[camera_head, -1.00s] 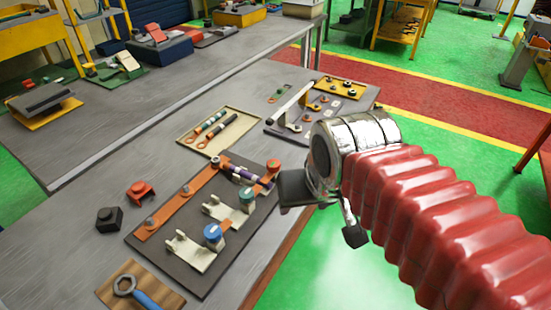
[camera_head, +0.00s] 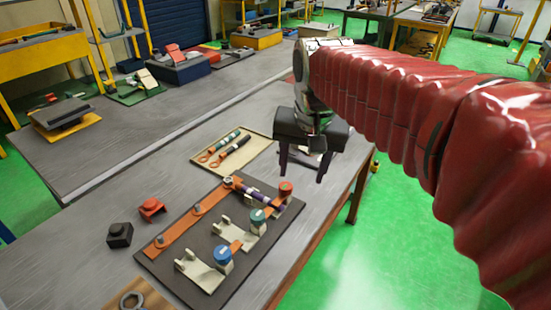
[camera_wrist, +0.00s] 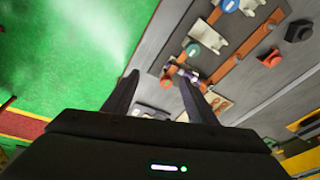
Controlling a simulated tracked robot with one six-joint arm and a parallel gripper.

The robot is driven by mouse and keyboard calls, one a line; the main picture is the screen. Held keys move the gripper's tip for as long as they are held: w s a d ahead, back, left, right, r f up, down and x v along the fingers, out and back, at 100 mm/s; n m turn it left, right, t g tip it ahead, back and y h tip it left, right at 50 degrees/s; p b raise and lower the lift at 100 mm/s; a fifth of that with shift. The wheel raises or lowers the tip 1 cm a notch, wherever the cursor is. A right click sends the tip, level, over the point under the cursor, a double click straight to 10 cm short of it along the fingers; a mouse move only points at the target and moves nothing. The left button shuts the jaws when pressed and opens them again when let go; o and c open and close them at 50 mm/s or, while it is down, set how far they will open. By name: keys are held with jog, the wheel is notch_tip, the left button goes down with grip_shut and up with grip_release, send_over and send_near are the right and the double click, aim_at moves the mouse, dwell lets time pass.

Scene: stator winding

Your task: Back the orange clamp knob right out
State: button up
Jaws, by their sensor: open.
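The orange clamp knob (camera_head: 285,188) stands on a post at the far right corner of the dark fixture plate (camera_head: 172,262). A dark rod with purple bands (camera_head: 250,194) lies beside it. My gripper (camera_head: 302,170) points down with its fingers apart and empty, above and beyond the knob in the head view. In the wrist view my gripper (camera_wrist: 159,77) has its fingertips spread, with the orange knob (camera_wrist: 167,82) showing between them, farther off. I see no contact with the knob.
A blue-topped knob (camera_head: 222,253) and a green-topped knob (camera_head: 257,215) stand on cream brackets nearby. An orange bar (camera_head: 195,215) runs along the plate. A cream tray (camera_head: 256,163) with banded rods lies behind. A red block (camera_head: 151,207) and black block (camera_head: 119,234) sit left.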

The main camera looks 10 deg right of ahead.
jog(key=w+m+g, duration=0.1)
jog(key=w+m, duration=0.1)
jog(key=w, duration=0.6)
jog(key=m+g, duration=0.2)
jog(key=m, duration=0.1)
send_over(286, 185)
jog(key=shift+s+f, duration=0.1)
jog(key=shift+f, duration=2)
notch_tip(286, 185, down, 14)
jog(key=shift+r, duration=0.1)
jog(key=shift+c, duration=0.7)
